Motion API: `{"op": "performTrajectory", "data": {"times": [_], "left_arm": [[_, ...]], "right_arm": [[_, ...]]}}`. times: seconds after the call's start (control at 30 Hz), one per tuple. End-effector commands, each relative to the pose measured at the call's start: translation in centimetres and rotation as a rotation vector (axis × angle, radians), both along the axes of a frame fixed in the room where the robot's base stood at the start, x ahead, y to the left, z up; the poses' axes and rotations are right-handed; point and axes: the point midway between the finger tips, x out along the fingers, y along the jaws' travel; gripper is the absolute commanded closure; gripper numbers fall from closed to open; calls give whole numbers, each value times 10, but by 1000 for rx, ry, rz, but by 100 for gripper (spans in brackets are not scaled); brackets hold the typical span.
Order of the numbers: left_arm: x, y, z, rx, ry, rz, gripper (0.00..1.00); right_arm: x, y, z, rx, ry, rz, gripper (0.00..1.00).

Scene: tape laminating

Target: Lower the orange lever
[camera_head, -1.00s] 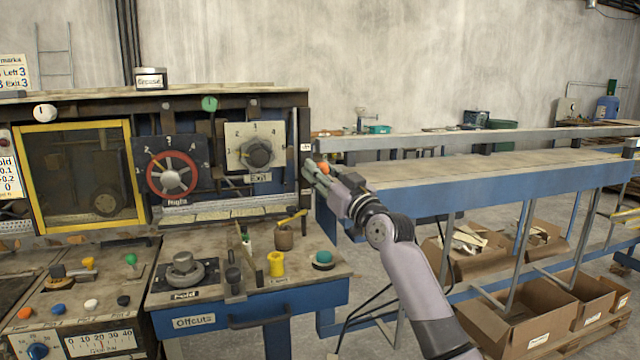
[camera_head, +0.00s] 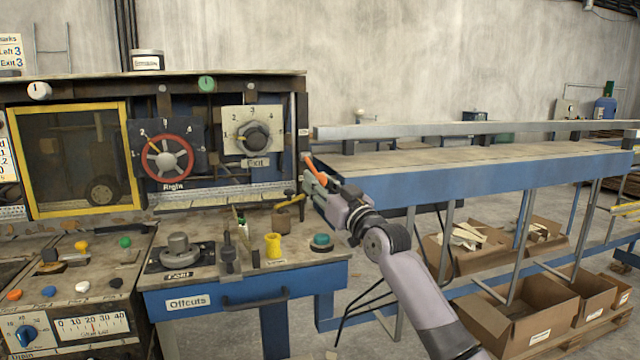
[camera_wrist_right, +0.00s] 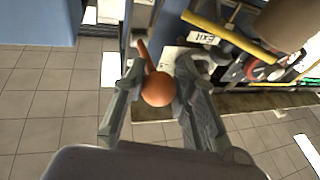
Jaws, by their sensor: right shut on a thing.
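The orange lever (camera_head: 316,170) is at the right end of the machine's panel, beside the start of the long blue-edged table. In the head view its handle slants down to the right, into my right gripper (camera_head: 318,184). In the right wrist view, the round orange knob (camera_wrist_right: 158,89) sits between the two fingers of my right gripper (camera_wrist_right: 157,82), with its thin stem running up and away. The fingers are shut on the lever. The fingers partly hide the lever in the head view. My left gripper is not in view.
The offcuts bench (camera_head: 215,280), with a yellow cup (camera_head: 273,246) and a teal button (camera_head: 321,240), is left of my right arm. The long table (camera_head: 480,170) extends right, with cardboard boxes (camera_head: 520,310) underneath. A yellow bar (camera_wrist_right: 228,36) crosses near the gripper in the wrist view.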

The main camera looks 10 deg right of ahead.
Motion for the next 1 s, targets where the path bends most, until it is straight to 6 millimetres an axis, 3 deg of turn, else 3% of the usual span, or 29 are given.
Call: {"op": "performTrajectory", "data": {"times": [0.33, 0.37, 0.63, 1.0], "left_arm": [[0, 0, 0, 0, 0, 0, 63], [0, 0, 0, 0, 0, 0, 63], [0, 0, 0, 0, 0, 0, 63], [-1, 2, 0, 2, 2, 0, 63]], "right_arm": [[1, -1, -2, -2, 5, -1, 100], [1, -1, -1, -1, 4, -1, 72], [0, -1, 0, 0, 1, -1, 54], [-2, -1, -1, -1, 0, 0, 53]]}}
